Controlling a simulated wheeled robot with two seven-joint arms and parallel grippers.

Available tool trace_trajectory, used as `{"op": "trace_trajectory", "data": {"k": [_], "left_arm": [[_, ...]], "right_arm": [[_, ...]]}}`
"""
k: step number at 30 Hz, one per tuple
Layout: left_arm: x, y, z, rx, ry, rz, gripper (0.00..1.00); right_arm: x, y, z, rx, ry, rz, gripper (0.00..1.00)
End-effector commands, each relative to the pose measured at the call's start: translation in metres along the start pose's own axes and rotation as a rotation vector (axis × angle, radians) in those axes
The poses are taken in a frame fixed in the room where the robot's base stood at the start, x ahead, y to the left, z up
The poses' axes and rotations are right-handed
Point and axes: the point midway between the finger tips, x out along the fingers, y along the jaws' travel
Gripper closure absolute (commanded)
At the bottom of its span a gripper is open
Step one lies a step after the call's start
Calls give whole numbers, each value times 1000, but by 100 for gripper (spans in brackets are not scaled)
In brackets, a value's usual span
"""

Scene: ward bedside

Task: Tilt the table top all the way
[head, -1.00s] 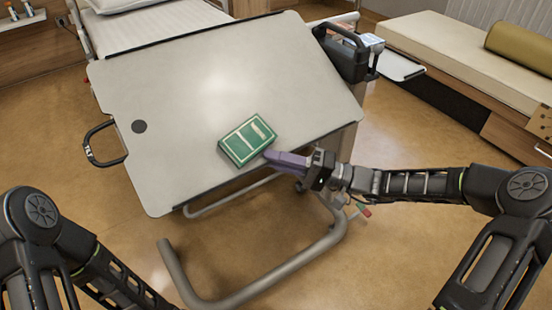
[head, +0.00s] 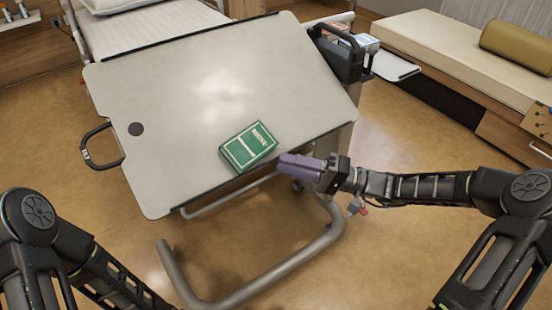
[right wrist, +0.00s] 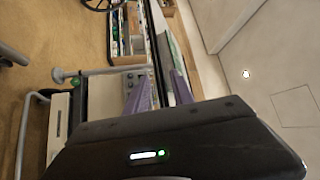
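The grey table top (head: 225,95) fills the middle of the head view and looks slanted, its near edge lower. A green book (head: 248,147) lies flat on it by the near edge; part of it seems to show in the right wrist view (right wrist: 176,52). A black handle (head: 88,146) sticks out at the left side. My right gripper (head: 281,165) is at the near edge, just right of the book. Its purple fingers stand apart in the right wrist view (right wrist: 160,92), with the table's edge seen between them; contact cannot be told. My left gripper is out of view.
The table's curved base tube (head: 255,280) lies on the floor below. A black carry case (head: 338,55) hangs at the far right corner. A bed (head: 150,25) is behind, and a padded bench (head: 460,55) stands at the right.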

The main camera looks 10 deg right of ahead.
Motion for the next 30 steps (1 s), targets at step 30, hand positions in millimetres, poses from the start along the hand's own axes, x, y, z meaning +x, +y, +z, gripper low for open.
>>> {"op": "trace_trajectory", "data": {"k": [30], "left_arm": [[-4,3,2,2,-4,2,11]], "right_arm": [[-36,31,-2,146,26,125,71]]}}
